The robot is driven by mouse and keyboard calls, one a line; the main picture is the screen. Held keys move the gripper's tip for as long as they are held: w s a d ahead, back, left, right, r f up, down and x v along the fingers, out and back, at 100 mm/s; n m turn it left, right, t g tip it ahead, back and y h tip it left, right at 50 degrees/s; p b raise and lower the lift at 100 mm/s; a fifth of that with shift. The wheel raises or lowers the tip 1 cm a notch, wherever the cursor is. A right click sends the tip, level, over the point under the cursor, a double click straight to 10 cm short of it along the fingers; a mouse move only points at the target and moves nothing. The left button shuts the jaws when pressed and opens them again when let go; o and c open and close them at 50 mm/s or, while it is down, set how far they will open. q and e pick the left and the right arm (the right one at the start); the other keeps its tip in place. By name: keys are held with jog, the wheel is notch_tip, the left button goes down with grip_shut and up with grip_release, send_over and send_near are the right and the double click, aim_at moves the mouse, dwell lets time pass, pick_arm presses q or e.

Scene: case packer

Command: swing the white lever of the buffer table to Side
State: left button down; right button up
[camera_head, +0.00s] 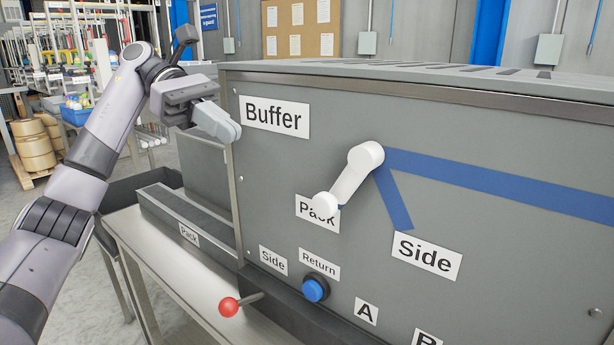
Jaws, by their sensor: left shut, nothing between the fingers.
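The white lever (348,180) is on the grey front panel of the buffer table (450,135). Its pivot is at the upper right, and its round knob points down and left over the Pack label (304,208). The Side label (427,256) is to the right of the knob, at the lower end of a short blue stripe. My left gripper (232,131) is shut and empty beside the panel's left edge, left of the Buffer label and well apart from the lever. My right gripper is not in view.
A red ball-ended handle (229,307) sticks out near the lower Side label (273,260). A blue Return button (316,288) sits beside it. A metal table (165,262) with a low grey rail runs along the left. The space before the lever is clear.

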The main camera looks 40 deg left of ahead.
pick_arm(q)
jog(key=shift+s, duration=0.15)
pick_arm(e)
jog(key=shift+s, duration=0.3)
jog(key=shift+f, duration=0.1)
pick_arm(q)
send_near(346, 181)
notch_tip(346, 181, down, 6)
jog(key=s+d, duration=0.1)
jog(key=d, duration=0.2)
jog(key=shift+s+a+r+b, duration=0.1)
jog(key=shift+s+a+b, duration=0.05)
jog(key=shift+s+b, duration=0.15)
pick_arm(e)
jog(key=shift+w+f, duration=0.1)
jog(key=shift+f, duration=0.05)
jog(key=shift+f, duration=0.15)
